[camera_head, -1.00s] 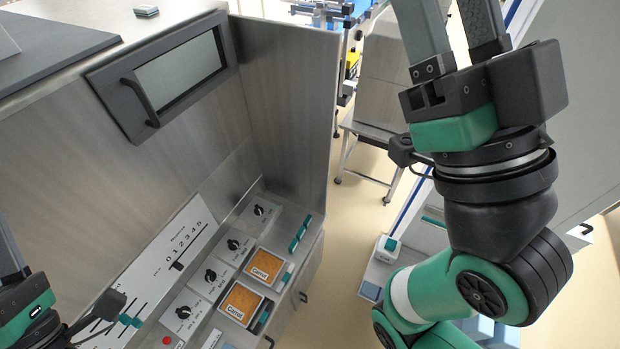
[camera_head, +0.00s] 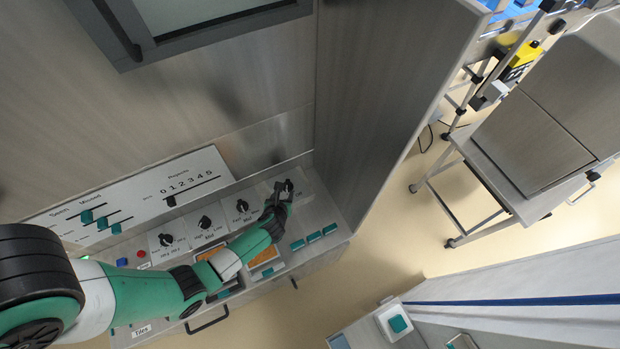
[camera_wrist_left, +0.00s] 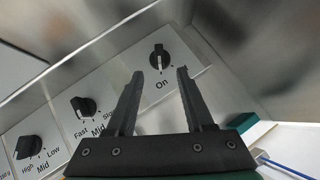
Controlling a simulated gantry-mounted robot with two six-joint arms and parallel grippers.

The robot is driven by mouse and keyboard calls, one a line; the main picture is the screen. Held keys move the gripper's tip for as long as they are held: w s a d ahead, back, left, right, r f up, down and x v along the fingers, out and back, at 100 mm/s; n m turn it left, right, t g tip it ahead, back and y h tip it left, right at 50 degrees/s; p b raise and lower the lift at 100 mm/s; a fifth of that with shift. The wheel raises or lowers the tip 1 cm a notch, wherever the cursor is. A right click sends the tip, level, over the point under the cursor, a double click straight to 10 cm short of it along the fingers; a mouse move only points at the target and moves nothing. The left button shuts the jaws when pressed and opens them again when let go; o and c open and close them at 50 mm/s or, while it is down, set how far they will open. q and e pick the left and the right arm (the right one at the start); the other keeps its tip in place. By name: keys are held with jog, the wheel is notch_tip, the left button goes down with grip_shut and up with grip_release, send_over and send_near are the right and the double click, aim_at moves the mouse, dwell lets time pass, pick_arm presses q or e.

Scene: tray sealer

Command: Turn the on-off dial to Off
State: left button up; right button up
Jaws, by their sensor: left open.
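The on-off dial (camera_wrist_left: 160,59) is a black knob on a pale panel plate, with the word "On" printed below it in the left wrist view. My left gripper (camera_wrist_left: 160,73) is open, its two dark fingers pointing toward the dial, one on each side of it in that view. I cannot tell whether the fingers touch it. In the head view my left gripper (camera_head: 281,187) is at the right end of the dial row and partly hides the dial there. My right gripper is not in view.
A dial marked Fast, Mid and Slow (camera_wrist_left: 83,107) sits beside it, with more dials further left. A slider panel (camera_head: 150,195) lies behind the row. A steel side wall (camera_head: 385,100) rises close to the right end. Teal buttons (camera_head: 314,237) lie in front.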

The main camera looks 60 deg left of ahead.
aim_at(287, 183)
pick_arm(q)
jog(key=b+x, duration=0.6)
jog(key=x, duration=0.4)
jog(key=shift+s+f, duration=0.1)
jog(key=shift+f, duration=0.05)
jog(key=shift+w+a+f+b, duration=0.3)
jog(key=shift+a+b, duration=0.1)
jog(key=shift+a, duration=0.05)
grip_shut()
